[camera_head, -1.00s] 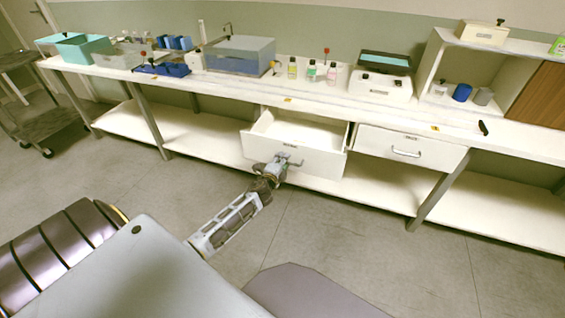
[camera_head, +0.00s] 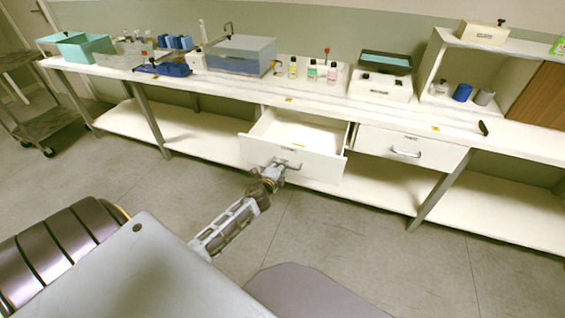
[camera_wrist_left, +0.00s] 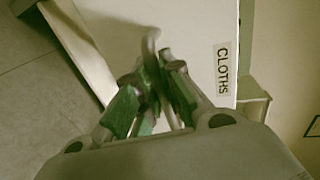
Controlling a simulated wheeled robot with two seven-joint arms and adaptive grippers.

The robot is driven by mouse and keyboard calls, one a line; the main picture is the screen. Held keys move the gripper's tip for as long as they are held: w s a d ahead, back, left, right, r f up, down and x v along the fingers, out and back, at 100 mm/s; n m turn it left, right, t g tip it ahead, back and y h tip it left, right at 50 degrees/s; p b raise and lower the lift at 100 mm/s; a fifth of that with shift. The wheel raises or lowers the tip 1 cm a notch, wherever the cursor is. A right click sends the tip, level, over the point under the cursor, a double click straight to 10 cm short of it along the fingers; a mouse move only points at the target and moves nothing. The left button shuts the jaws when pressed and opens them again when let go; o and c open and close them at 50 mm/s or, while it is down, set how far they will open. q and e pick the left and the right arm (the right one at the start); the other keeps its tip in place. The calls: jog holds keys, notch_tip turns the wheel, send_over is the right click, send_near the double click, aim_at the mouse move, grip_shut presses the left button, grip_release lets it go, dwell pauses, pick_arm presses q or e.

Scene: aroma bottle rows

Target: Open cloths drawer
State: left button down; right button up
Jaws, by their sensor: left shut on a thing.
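The cloths drawer (camera_head: 305,163) is a white drawer under the bench, pulled well out, with its inside showing from above. Its front bears a "CLOTHS" label (camera_wrist_left: 223,69) in the left wrist view. My left gripper (camera_head: 278,168) is at the drawer front, shut on the metal bar handle (camera_head: 291,165). The handle also shows between the fingers in the left wrist view (camera_wrist_left: 150,42). My right gripper is not in view.
A second drawer (camera_head: 426,149) to the right is shut. The white bench top (camera_head: 235,88) carries bottles (camera_head: 312,70), a grey-blue box (camera_head: 240,54), a scale-like device (camera_head: 381,86) and teal bins (camera_head: 82,47). The floor in front (camera_head: 350,240) is clear.

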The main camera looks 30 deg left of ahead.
pick_arm(q)
jog(key=v, duration=0.2)
jog(key=shift+s+f, duration=0.25)
jog(key=shift+s, duration=0.1)
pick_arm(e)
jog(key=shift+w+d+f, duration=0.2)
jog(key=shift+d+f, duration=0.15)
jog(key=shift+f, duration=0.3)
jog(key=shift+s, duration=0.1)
pick_arm(q)
jog(key=c, duration=1.5)
grip_release()
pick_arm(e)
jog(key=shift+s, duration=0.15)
pick_arm(q)
jog(key=shift+v, duration=5.95)
